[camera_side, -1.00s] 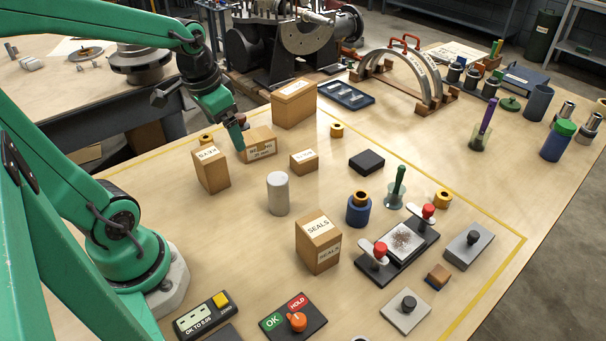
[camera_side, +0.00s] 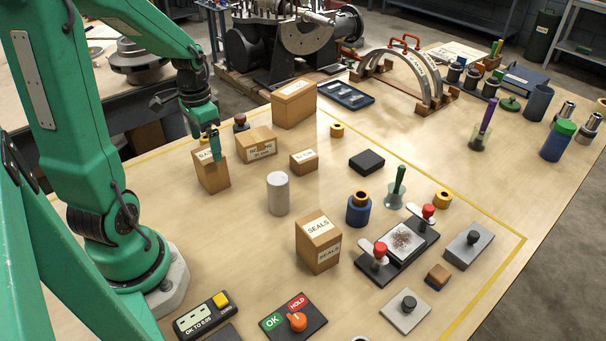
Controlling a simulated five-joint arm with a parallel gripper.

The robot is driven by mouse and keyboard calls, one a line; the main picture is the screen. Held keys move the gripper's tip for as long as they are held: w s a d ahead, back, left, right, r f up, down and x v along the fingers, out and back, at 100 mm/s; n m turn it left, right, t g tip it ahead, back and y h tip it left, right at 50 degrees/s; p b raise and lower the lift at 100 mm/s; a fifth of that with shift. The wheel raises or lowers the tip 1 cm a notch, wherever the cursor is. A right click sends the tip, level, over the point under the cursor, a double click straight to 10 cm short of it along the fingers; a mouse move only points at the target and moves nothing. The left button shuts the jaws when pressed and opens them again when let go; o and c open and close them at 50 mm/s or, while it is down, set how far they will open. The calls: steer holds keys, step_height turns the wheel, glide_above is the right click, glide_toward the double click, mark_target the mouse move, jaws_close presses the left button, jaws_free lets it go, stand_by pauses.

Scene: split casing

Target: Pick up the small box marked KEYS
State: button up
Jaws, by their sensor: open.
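My gripper (camera_side: 214,152) points down at the left of the work area and is open. It shows in front of the top right of an upright carton (camera_side: 211,178); I cannot tell whether it touches it. That carton's label is partly covered and not clearly readable. A wider carton (camera_side: 257,147) stands just right of the gripper. The smallest carton (camera_side: 304,162), right of the wider one, has a label too small to read. No label reading KEYS can be made out.
A carton marked SEALS (camera_side: 318,243) stands nearer the front. A grey cylinder (camera_side: 278,194) is right of the upright carton. A tall carton (camera_side: 294,104) stands behind the wider one. A black block (camera_side: 367,161) lies to the right.

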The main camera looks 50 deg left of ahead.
mark_target(208, 153)
steer(key=shift+f, duration=1.05)
steer(key=shift+a+f, duration=0.1)
steer(key=shift+f, duration=2.5)
steer(key=c, duration=1.3)
